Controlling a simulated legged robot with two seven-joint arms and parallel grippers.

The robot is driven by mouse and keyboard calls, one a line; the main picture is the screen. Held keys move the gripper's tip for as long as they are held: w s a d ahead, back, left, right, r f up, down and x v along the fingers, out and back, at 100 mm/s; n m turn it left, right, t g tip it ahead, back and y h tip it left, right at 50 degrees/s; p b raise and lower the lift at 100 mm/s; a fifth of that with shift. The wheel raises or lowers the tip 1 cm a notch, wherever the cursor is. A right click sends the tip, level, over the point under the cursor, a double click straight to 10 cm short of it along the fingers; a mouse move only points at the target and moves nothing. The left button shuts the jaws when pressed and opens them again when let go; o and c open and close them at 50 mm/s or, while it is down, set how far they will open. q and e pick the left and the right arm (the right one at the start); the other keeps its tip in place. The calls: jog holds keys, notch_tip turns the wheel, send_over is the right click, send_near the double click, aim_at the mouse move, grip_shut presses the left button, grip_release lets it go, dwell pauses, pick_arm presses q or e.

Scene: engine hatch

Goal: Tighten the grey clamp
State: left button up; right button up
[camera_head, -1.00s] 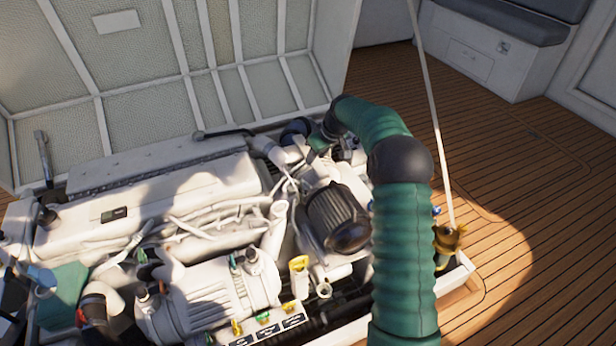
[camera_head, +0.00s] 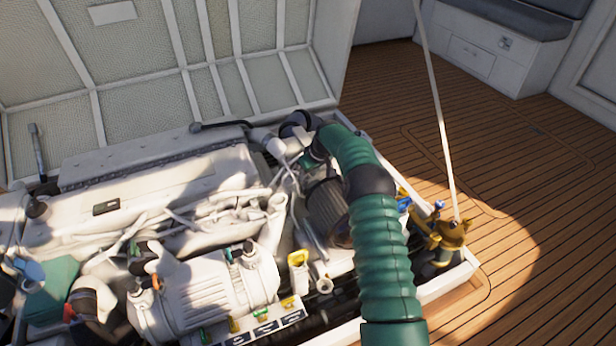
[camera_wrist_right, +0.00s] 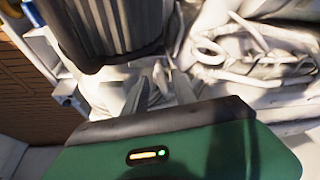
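My right arm (camera_head: 380,240), in a green ribbed sleeve with a black elbow, reaches over the engine and bends down beside the dark ribbed cylinder (camera_head: 328,210). My right gripper's fingers show in the right wrist view (camera_wrist_right: 160,82) as two grey prongs with a gap between them, among pale engine parts. They look open, and I see nothing held. The dark ribbed cylinder fills the upper left there (camera_wrist_right: 105,28). I cannot pick out the grey clamp for certain; it may be hidden by the wrist or among the pipes. My left gripper is not in view.
The white engine (camera_head: 150,200) with pipes and hoses crowds the hatch. A white pump-like unit (camera_head: 205,300) and yellow-handled fitting (camera_head: 298,262) are near the front. A brass fitting (camera_head: 440,238) stands right of my arm. The raised hatch lid (camera_head: 220,60) is behind; the wooden deck (camera_head: 520,150) is clear.

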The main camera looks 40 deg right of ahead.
grip_shut()
jog(key=p, duration=0.1)
jog(key=r+m+p, duration=0.1)
jog(key=shift+a+m+h+p, duration=0.2)
jog(key=shift+m+h+p, duration=0.1)
jog(key=shift+p, duration=0.1)
jog(key=shift+w+f+m+p, duration=0.1)
jog(key=shift+f+m+p, duration=0.3)
jog(key=shift+m, duration=0.2)
grip_release()
